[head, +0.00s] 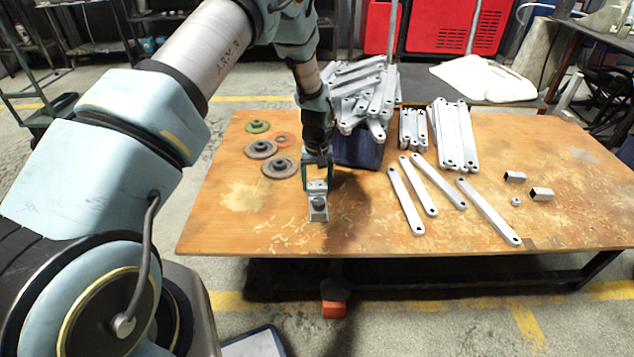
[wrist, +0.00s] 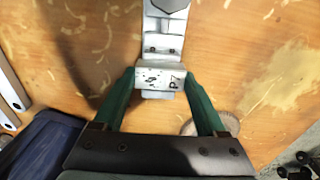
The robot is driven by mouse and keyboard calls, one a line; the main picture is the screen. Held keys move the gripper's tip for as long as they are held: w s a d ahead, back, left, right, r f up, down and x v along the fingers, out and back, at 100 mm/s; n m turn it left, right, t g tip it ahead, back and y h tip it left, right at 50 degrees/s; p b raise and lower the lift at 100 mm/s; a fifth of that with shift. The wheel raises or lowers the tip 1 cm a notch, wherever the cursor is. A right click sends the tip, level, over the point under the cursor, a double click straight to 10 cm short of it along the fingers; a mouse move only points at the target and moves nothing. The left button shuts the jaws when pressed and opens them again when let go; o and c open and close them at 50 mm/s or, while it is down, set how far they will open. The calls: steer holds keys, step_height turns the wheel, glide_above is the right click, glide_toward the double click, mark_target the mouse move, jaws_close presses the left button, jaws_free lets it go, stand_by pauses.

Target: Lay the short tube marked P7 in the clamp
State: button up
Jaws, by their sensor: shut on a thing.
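My gripper (head: 317,180) is over the left-middle part of the table, pointing down. Its green fingers are shut on a short grey metal tube (wrist: 160,80), one on each end in the wrist view. Dark marks show on the tube's upper face, with a "P" legible at its right; the rest is unclear. The metal clamp (head: 319,212) stands on the table right at the fingertips, and in the wrist view the clamp (wrist: 163,25) runs up from the tube. The tube overlaps the clamp's near end in that view; I cannot tell whether they touch.
Two short square tubes (head: 541,194) and a nut (head: 516,201) lie at right. Several flat bars (head: 407,200) lie mid-table. Round discs (head: 279,167) lie left of the gripper.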

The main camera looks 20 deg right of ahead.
steer(key=o, duration=1.3)
step_height(320, 180, up, 11)
steer(key=shift+f, duration=0.1)
steer(key=s+a+r+n, duration=0.1)
steer(key=a+r, duration=0.4)
steer(key=a, duration=0.4)
steer(key=s+a+r+n+t, duration=0.1)
steer(key=a+r, duration=0.4)
steer(key=a, duration=0.4)
steer(key=s+a+r, duration=0.1)
steer(key=a+r, duration=0.4)
steer(key=a, duration=0.5)
steer(key=s+a+r+n, duration=0.1)
steer(key=s+a+r, duration=0.1)
steer(key=s+a, duration=0.55)
steer(key=shift+t, duration=0.3)
steer(key=r+p, duration=1)
steer(key=a+r+p, duration=0.1)
steer(key=r+p, duration=0.4)
steer(key=p, duration=0.1)
steer(key=shift+s+a+r, duration=0.1)
steer(key=shift+s+r, duration=0.1)
steer(key=shift+r, duration=0.2)
